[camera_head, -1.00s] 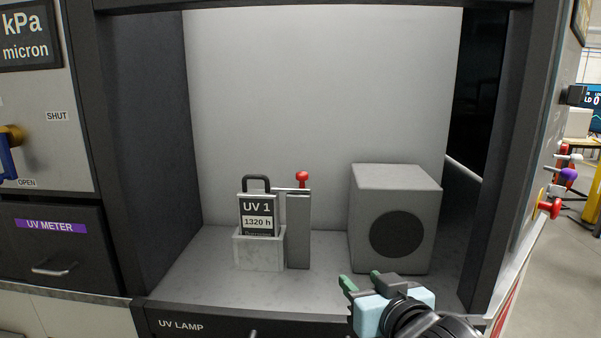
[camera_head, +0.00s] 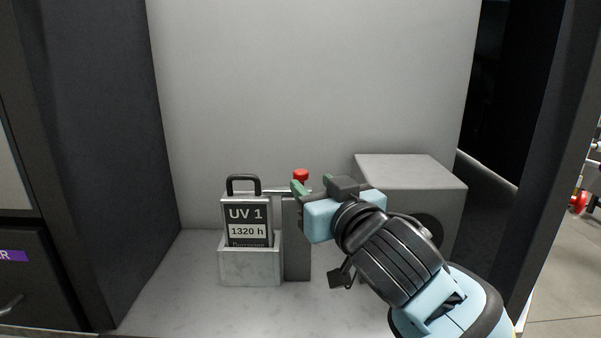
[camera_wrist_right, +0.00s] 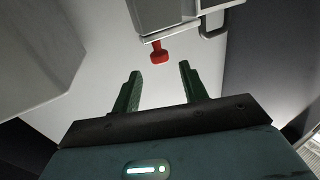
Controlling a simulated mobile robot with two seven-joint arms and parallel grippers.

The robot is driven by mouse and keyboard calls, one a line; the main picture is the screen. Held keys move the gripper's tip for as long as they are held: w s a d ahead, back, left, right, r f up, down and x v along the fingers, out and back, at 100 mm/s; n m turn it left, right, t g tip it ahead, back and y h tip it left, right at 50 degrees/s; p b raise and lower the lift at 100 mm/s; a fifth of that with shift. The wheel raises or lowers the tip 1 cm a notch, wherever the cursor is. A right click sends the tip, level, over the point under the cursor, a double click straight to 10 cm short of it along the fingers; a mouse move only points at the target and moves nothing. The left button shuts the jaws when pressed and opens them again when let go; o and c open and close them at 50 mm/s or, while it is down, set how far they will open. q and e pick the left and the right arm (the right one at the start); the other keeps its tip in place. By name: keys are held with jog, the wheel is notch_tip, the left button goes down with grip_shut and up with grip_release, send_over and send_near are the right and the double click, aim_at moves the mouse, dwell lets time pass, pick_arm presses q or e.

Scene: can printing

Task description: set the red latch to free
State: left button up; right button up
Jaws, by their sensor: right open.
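The red latch (camera_head: 301,174) is a red knob above a grey post (camera_head: 297,240), with a thin bar running left from it towards the UV 1 cassette (camera_head: 246,216). In the right wrist view the red latch (camera_wrist_right: 159,53) lies beyond and between my fingertips, apart from them. My right gripper (camera_head: 298,185) is open and empty, close to the latch in the head view, and partly covers the post's top. The open green fingers also show in the right wrist view (camera_wrist_right: 160,70). My left gripper is out of view.
The cassette has a dark handle and stands in a pale stone holder (camera_head: 249,266). A grey box (camera_head: 410,172) with a dark round opening stands to the right, partly behind my right arm. Dark side walls bound the bay. The bay floor (camera_head: 180,290) at left is clear.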

aim_at(304, 176)
jog(key=shift+x, duration=3.3)
jog(key=shift+c, duration=0.4)
grip_shut()
